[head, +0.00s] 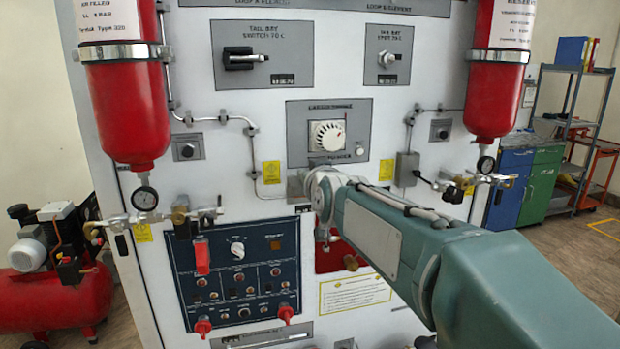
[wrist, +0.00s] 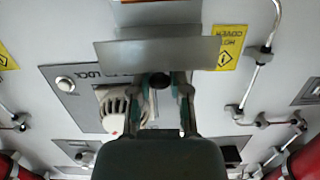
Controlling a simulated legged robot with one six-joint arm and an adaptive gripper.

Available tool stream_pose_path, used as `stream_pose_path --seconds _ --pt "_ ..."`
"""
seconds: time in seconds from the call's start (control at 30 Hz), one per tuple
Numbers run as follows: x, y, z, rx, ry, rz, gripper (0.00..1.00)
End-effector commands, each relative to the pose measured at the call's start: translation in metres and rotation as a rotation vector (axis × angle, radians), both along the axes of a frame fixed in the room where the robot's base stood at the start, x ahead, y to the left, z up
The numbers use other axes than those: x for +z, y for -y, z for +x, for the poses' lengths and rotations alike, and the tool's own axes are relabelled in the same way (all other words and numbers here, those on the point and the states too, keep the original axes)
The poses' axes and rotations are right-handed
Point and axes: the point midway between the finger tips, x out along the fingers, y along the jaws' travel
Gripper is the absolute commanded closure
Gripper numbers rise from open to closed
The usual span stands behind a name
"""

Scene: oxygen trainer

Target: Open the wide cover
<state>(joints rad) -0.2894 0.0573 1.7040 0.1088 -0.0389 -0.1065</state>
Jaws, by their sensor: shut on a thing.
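The wide cover (wrist: 120,54) is a plain grey plate across the upper middle of the wrist view, seen foreshortened and standing out from the panel. My gripper (wrist: 160,88) has its two fingers closed around a small dark knob (wrist: 159,80) at the cover's edge. In the head view my gripper (head: 322,192) is in front of the white panel, below the white dial, and mostly hides the cover. A red recessed area (head: 331,258) shows below my gripper, with a brass-coloured fitting (head: 351,263) in front of it. The exact cover angle is hard to tell.
The white dial (head: 327,135) sits just above my gripper. A dark blue switch panel (head: 237,270) is at lower left. Red cylinders (head: 127,105) (head: 495,90) with gauges and valves flank the panel. Thin pipes (head: 252,150) run along its face.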

Motion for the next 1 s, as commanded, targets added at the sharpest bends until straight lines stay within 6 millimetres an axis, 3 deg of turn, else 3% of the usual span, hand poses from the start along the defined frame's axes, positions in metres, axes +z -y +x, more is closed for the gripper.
stream_pose_path --seconds 0.43,0.9,0.93,0.97,1.0 --pt "0.0092 -0.0022 0.0089 -0.007 -0.211 -0.062 1.0" --pt "0.0092 -0.0029 0.009 -0.004 -0.244 -0.072 1.0" --pt "0.0092 -0.0029 0.009 -0.004 -0.244 -0.072 0.63" --pt "0.0092 -0.0029 0.009 -0.004 -0.244 -0.072 0.5" --pt "0.0092 -0.0028 0.009 -0.004 -0.244 -0.072 0.43"
